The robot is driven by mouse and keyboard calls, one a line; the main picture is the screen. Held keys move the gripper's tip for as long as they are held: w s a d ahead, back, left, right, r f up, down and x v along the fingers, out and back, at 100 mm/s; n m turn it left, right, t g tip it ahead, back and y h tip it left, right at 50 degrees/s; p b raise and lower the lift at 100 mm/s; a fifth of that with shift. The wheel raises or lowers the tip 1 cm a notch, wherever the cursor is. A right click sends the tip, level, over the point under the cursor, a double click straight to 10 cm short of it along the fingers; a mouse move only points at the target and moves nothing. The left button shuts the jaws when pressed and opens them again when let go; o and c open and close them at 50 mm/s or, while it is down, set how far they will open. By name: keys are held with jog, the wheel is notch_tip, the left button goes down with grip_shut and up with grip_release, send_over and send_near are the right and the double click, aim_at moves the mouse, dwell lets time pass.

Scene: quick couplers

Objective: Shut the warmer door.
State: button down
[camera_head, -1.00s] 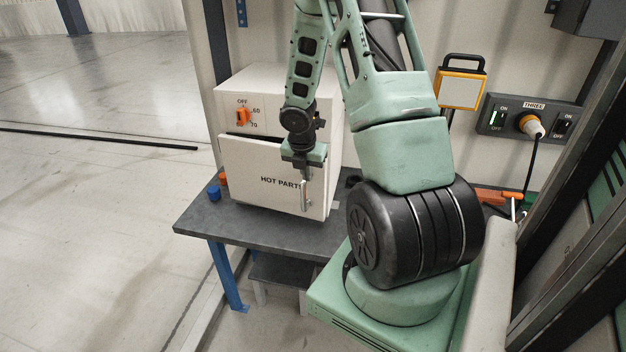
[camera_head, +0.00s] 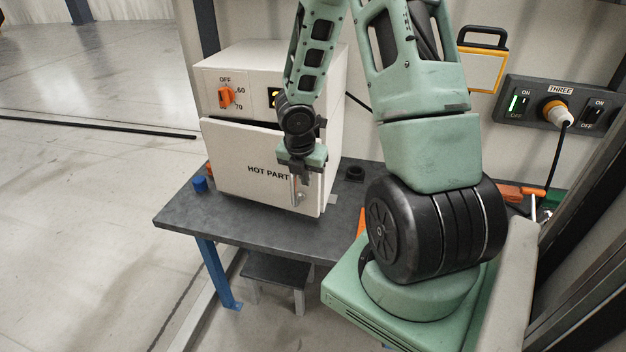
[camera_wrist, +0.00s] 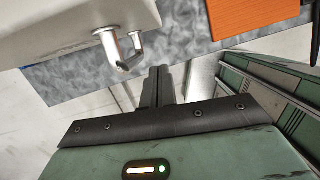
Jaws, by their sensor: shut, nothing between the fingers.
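The warmer (camera_head: 225,75) is a white box with an orange dial, standing on the dark bench. Its door (camera_head: 240,170), lettered "HOT PART", stands slightly out from the body, with a dark gap along its top edge. My gripper (camera_head: 300,178) is shut and empty in front of the door's right part, partly covering the lettering and the metal handle (camera_head: 297,196). In the wrist view, the shut fingers (camera_wrist: 158,72) point just right of the handle (camera_wrist: 113,48) and appear apart from it. Contact with the door cannot be told.
The bench (camera_head: 200,222) has a blue part (camera_head: 200,184) at its left and a dark ring (camera_head: 354,173) right of the warmer. A socket panel (camera_head: 540,103) with a plugged cable is on the right wall.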

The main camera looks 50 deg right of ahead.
jog(key=shift+w+d+f+p, duration=0.2)
jog(key=shift+d+f+p, duration=0.2)
jog(key=shift+d, duration=0.35)
jog(key=shift+w+d+f+p, duration=0.25)
jog(key=shift+d+f+p, duration=0.1)
jog(key=shift+d, duration=0.4)
jog(key=shift+w+d+f+p, duration=0.2)
jog(key=shift+d+f+p, duration=0.15)
jog(key=shift+d, duration=0.4)
jog(key=d, duration=0.1)
jog(key=d+p, duration=0.1)
jog(key=shift+w+d, duration=0.3)
